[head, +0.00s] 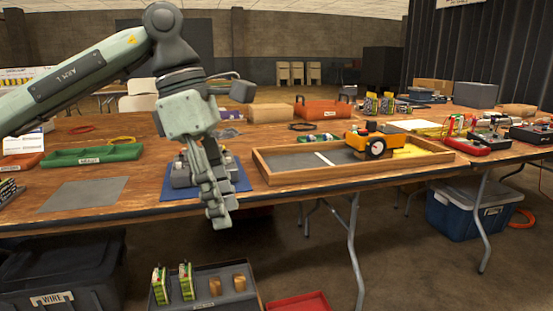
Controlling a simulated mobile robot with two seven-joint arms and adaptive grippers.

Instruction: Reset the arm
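My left arm (75,75) comes in from the upper left and bends down at a dark elbow joint. My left gripper (218,213) points down in front of the wooden table (130,202), its tips lower in the picture than the table's front edge. Its fingers overlap from this side, so I cannot tell whether there is a gap between them. No object shows in it. It partly hides a grey device (182,172) on a blue mat (235,178). My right gripper is not in view.
A wooden tray (330,177) with an orange wheeled vehicle (372,142) is right of the gripper. A green tray (95,154) and grey mat (85,194) lie left. Below are a grey bin (205,304) with batteries, a red tray (300,304) and a black WIRE bin (60,270).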

